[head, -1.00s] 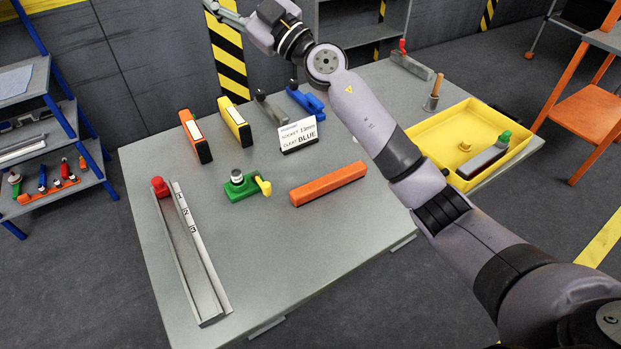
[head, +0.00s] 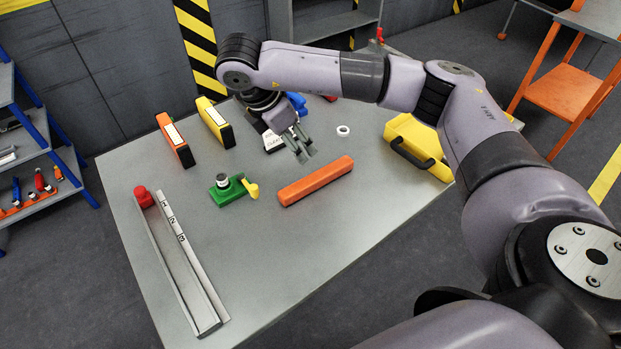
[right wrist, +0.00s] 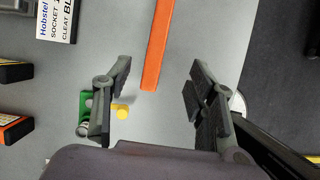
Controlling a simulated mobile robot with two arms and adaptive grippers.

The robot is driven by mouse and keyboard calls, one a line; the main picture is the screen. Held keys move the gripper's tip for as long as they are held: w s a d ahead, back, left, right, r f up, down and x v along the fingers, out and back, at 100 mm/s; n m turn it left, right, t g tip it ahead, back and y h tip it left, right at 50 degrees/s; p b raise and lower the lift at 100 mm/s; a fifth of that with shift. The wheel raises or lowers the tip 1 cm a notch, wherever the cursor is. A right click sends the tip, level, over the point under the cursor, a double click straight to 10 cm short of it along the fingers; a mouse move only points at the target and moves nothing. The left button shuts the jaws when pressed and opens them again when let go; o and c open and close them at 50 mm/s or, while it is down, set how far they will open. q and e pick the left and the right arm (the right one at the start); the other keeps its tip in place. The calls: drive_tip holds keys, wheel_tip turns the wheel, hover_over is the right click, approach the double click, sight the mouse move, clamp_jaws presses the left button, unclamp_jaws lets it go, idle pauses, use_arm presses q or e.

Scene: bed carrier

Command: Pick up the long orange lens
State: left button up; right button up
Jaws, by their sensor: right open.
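The long orange lens, a straight orange bar (head: 316,182), lies flat on the grey table in the head view. In the right wrist view the orange bar (right wrist: 157,45) runs from the top edge down between the fingers. My right gripper (head: 301,150) hangs above the table, just behind the bar in the head view. Its fingers (right wrist: 158,78) are spread apart with nothing between them, and the bar lies below, apart from them. My left gripper is out of view.
A green block with a yellow knob (head: 232,190) sits left of the bar. A grey channel rail (head: 180,262) lies at the left. A yellow tray (head: 424,136) is partly hidden by my arm.

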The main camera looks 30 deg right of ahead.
drive_tip(key=b, duration=0.1)
hover_over(317, 175)
drive_tip(key=a, duration=0.2)
drive_tip(key=f, duration=1)
drive_tip(key=shift+s, duration=0.3)
drive_tip(key=p+x, duration=0.1)
drive_tip(key=x, duration=0.3)
drive_tip(key=shift+w+f, duration=0.1)
drive_tip(key=shift+f, duration=0.25)
drive_tip(key=shift+d+f, duration=0.25)
drive_tip(key=shift+f, duration=0.35)
drive_tip(key=shift+c, duration=0.3)
clamp_jaws()
